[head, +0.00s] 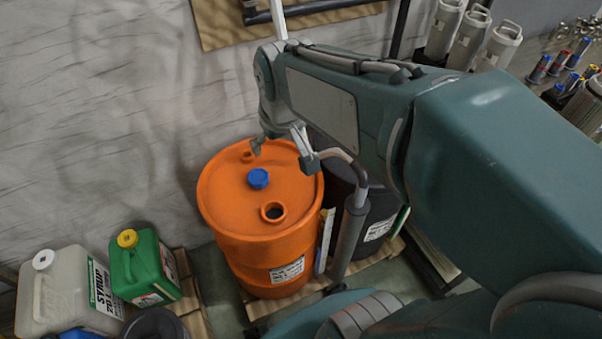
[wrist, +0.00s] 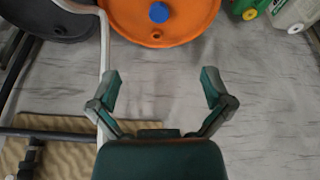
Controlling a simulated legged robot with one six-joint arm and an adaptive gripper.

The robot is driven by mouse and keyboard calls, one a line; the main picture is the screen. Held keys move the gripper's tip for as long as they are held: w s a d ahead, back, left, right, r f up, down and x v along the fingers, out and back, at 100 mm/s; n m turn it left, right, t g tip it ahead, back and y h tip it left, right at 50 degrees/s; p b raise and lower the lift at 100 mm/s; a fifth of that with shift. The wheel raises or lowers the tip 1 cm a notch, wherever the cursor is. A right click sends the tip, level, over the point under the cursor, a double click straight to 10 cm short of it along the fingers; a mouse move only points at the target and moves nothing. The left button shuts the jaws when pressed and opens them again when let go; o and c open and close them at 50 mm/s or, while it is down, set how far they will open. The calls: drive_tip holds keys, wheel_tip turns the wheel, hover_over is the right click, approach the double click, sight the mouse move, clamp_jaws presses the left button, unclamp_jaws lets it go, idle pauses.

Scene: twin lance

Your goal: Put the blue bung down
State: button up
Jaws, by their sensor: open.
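The blue bung (head: 258,178) rests on top of the orange drum (head: 225,205), near the middle of its lid. It also shows in the wrist view (wrist: 159,13) on the drum's lid (wrist: 190,22) at the top of the picture. An open bung hole (head: 273,212) with a raised rim lies near the lid's front edge, and a smaller opening (head: 248,156) lies near the back. My gripper (head: 284,153) is over the back of the drum in the head view. In the wrist view my gripper (wrist: 161,83) is open, with nothing between its fingers, apart from the bung.
A green jerrycan (head: 142,268) and a white syrup can (head: 68,290) stand left of the drum. A dark drum (head: 375,215) stands close on its right. A wall (head: 100,110) rises behind. Grey canisters (head: 470,38) stand at the upper right.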

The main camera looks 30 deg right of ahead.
drive_tip(key=s+r+m+t, duration=0.1)
drive_tip(key=s, duration=1)
drive_tip(key=shift+s+t, duration=0.2)
drive_tip(key=shift+t, duration=0.2)
